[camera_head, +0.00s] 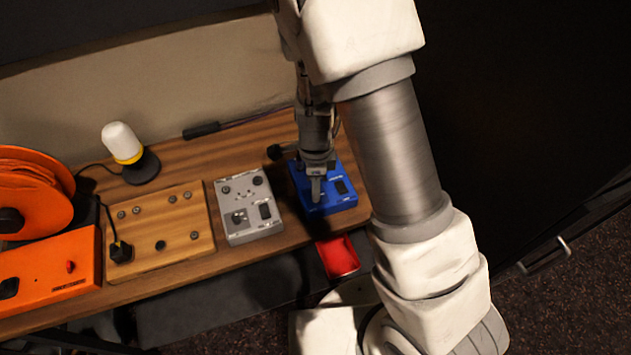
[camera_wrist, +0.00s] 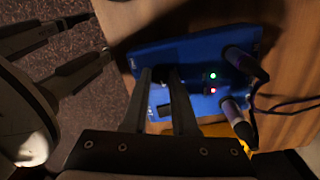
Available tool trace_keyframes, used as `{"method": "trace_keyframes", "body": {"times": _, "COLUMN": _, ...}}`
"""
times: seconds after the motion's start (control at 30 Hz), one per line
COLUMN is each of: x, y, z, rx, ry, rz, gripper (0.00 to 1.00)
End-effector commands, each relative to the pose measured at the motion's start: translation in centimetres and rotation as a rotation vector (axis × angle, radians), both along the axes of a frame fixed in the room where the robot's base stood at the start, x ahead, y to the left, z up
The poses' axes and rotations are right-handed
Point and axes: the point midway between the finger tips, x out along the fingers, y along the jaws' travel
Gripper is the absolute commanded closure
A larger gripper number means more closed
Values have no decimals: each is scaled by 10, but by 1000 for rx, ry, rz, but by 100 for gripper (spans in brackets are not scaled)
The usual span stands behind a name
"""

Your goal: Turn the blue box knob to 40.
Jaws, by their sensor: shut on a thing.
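The blue box (camera_head: 341,204) sits at the right end of the wooden desk in the head view, close to the front edge. My gripper (camera_head: 316,198) reaches down onto its front left part. In the wrist view the blue box (camera_wrist: 206,49) shows a green light, a red light and two plugs on its right side. My gripper (camera_wrist: 160,76) has its fingers close together, shut on the dark knob (camera_wrist: 160,74) between the fingertips. The knob is mostly hidden, and its pointer and scale cannot be read. A dark switch (camera_head: 341,187) is beside the gripper on the box.
A grey box (camera_head: 257,181) stands left of the blue box, then a wooden box (camera_head: 181,228) and an orange box (camera_head: 50,265). A white lamp (camera_head: 122,142) stands behind. A red container (camera_head: 338,258) is below the desk's front edge. Cables leave the blue box's plugs.

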Motion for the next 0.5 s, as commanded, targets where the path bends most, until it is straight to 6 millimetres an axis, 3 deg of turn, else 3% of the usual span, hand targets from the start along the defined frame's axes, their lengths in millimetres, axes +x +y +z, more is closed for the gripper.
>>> {"method": "trace_keyframes", "body": {"times": 0.5, "x": 0, "y": 0, "z": 1, "rx": 0, "ry": -1, "rz": -259, "gripper": 100}}
